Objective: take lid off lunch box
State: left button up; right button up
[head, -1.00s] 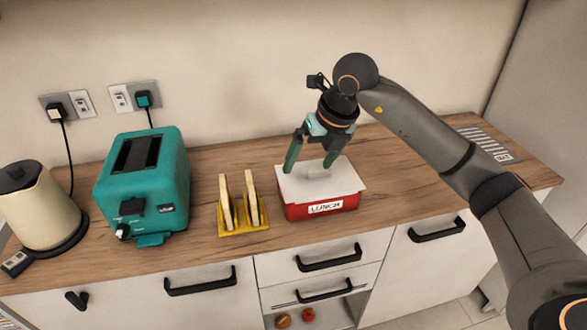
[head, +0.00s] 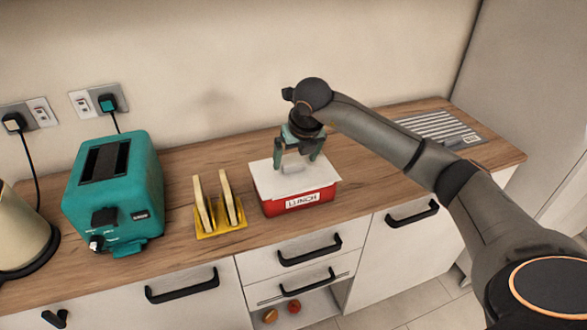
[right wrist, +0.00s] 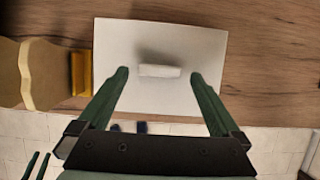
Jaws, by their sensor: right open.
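The red lunch box (head: 298,206) with a "LUNCH" label stands on the wooden counter. Its white lid (head: 268,186) sits on top, with a small block handle (right wrist: 160,71) in the middle. My right gripper (head: 297,163) is open and points down over the lid. In the right wrist view my right gripper (right wrist: 160,75) has one fingertip on each side of the handle, with a gap on both sides. I cannot tell how high the fingertips are above the lid. My left gripper is not in view.
A yellow rack (head: 220,231) holding bread slices (head: 228,196) stands just left of the box. Further left are a teal toaster (head: 115,190) and a cream kettle (head: 22,235). A striped grille (head: 440,127) lies at the right. The counter (head: 368,172) right of the box is clear.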

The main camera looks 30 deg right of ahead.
jog(key=shift+x, duration=1.05)
jog(key=shift+r, duration=0.1)
jog(key=c, duration=1.2)
jog(key=shift+c, duration=0.4)
jog(key=shift+r, duration=0.1)
